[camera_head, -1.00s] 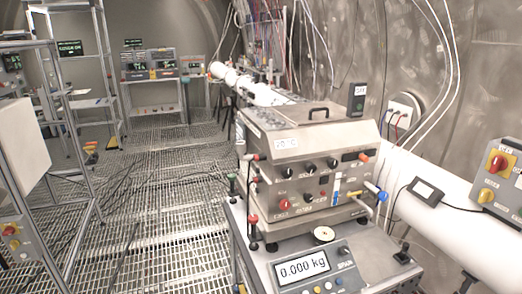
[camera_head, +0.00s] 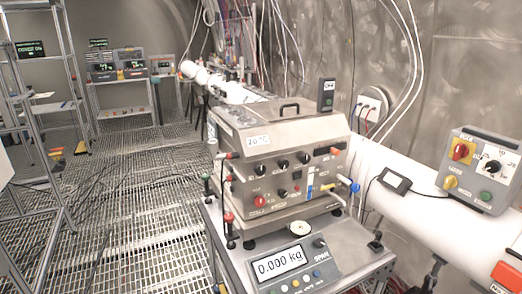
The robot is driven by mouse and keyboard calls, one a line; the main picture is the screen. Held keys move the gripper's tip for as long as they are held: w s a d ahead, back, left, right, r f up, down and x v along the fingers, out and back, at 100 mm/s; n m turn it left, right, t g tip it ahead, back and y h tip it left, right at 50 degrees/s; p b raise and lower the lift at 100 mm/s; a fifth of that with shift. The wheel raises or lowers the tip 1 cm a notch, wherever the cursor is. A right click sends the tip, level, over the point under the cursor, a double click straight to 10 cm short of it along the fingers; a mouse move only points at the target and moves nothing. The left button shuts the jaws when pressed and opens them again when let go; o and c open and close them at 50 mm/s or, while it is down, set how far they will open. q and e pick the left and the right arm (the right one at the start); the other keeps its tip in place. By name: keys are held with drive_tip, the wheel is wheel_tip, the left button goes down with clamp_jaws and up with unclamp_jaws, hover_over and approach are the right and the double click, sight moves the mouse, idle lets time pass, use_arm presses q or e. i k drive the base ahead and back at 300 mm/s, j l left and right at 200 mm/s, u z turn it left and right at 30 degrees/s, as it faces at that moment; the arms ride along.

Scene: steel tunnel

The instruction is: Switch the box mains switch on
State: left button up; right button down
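A grey control box (camera_head: 482,170) is mounted at the right, by the thick white pipe. Its front bears a red rotary switch on a yellow plate (camera_head: 462,151), a black knob on a white dial (camera_head: 493,164), a yellow knob (camera_head: 450,182) and a green button (camera_head: 486,196). The lettering is too small to read, so I cannot tell which switch is the box mains, or its setting. A steel instrument box (camera_head: 283,160) with several black knobs and a red knob (camera_head: 260,201) stands on a cart. Neither of my grippers is in view.
The cart's front holds a scale display (camera_head: 279,265) reading 0.000 kg. The white pipe (camera_head: 410,205) runs along the right wall, carrying a small black-framed display (camera_head: 396,180). A red sign (camera_head: 507,275) is at lower right. The grated floor (camera_head: 140,215) at left is largely clear; metal racks stand beyond.

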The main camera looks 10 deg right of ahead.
sight(259, 201)
drive_tip(key=i+l, duration=0.6)
drive_tip(key=i, duration=0.25)
drive_tip(key=u, duration=0.05)
